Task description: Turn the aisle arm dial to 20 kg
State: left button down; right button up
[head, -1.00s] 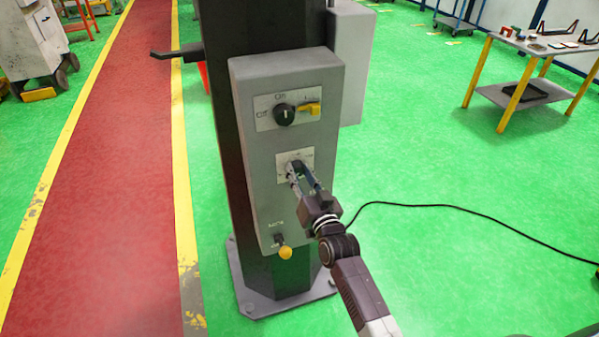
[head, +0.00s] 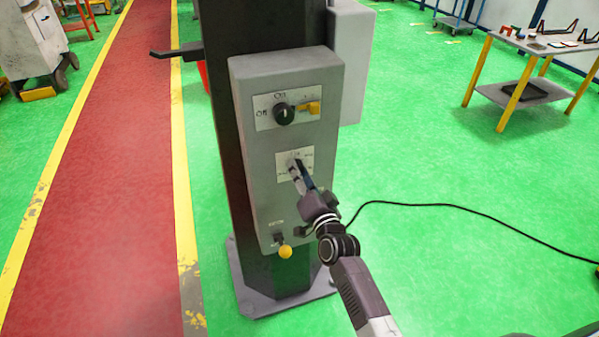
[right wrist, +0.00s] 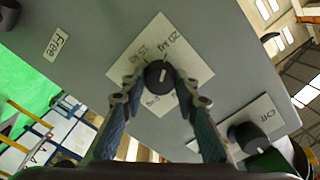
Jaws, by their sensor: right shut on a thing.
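The aisle arm dial is a small black knob on a white label plate (head: 283,163), on the front of a grey control box (head: 262,205). My right gripper (head: 297,172) is at this dial in the head view. In the right wrist view, the dial (right wrist: 158,77) sits between the two fingertips, which are shut on its sides. Its short white mark stands near upright in that picture. The "20 kg" marking (right wrist: 170,40) is above and slightly right of the dial; other kg markings are left and below, partly covered by the fingers. My left gripper is not in view.
The box hangs on a dark column (head: 222,150). A black cable (head: 440,206) lies on the green floor to the right.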

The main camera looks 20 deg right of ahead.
jog(key=shift+f, duration=0.2)
jog(key=o, duration=1.1)
jog(key=shift+r, duration=0.1)
jog(key=shift+o, duration=0.2)
jog(key=s, duration=1.2)
jog(key=shift+d, duration=0.15)
jog(key=s+a+f+n+g+b, duration=0.1)
jog(key=s+f+n+g, duration=0.2)
jog(key=f, duration=0.9)
jog(key=s+a+f+n+g+y+b, duration=0.15)
jog(key=s+f, duration=0.45)
jog(key=f, duration=0.7)
jog(key=s+f+n+g+h, duration=0.1)
jog(key=s+f+g, duration=0.3)
jog(key=f, duration=0.8)
jog(key=s+d+f+n+g+b, duration=0.1)
jog(key=s+d+f+n+g, duration=0.1)
jog(key=s+f, duration=0.5)
jog(key=s+d+f+n+g+b, duration=0.1)
jog(key=s+f, duration=0.7)
jog(key=s, duration=0.8)
jog(key=s+d+f+n+g+h+b, duration=0.1)
jog(key=s+f+g, duration=0.4)
jog(key=s, duration=0.7)
notch_tip(320, 180, down, 3)
jog(key=shift+s+d+r+n, duration=0.15)
jog(key=shift+d+n, duration=0.7)
jog(key=shift+n, duration=0.2)
